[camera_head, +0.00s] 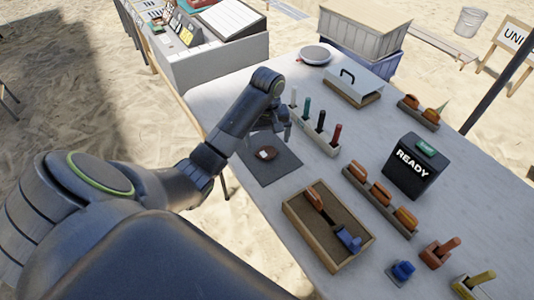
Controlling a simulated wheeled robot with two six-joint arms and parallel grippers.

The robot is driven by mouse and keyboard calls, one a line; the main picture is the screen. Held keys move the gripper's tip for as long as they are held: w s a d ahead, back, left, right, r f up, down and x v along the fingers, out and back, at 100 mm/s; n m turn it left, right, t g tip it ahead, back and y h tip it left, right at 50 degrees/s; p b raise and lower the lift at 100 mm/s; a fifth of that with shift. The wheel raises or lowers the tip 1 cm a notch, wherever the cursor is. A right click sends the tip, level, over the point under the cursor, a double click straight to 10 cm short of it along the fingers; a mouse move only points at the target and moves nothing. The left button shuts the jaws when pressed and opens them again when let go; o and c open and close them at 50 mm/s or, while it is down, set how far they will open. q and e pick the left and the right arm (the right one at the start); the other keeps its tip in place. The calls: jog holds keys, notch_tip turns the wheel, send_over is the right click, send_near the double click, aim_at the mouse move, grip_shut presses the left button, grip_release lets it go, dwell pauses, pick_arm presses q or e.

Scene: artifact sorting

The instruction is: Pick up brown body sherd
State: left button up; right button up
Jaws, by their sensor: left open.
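The brown body sherd (266,153) lies on a dark grey mat (275,172) near the left edge of the table. It is a small reddish-brown piece with a pale mark on it. My left gripper (271,130) is open, just above and behind the sherd, pointing down. Its fingers are small and partly hidden by my wrist. I see no contact with the sherd. My right gripper is not in view.
A wooden tray (296,236) with a brush stands in front of the mat. A rack of coloured markers (318,141) stands close to my gripper's right. A black READY box (411,168) and a rack of brushes (357,190) stand farther right.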

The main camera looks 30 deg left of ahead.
aim_at(267, 153)
pick_arm(q)
jog(key=shift+a+f+b, duration=0.1)
jog(key=shift+f+b, duration=0.55)
notch_tip(267, 153, down, 4)
jog(key=shift+a+r, duration=0.1)
jog(key=shift+r, duration=0.05)
jog(key=c, duration=1.1)
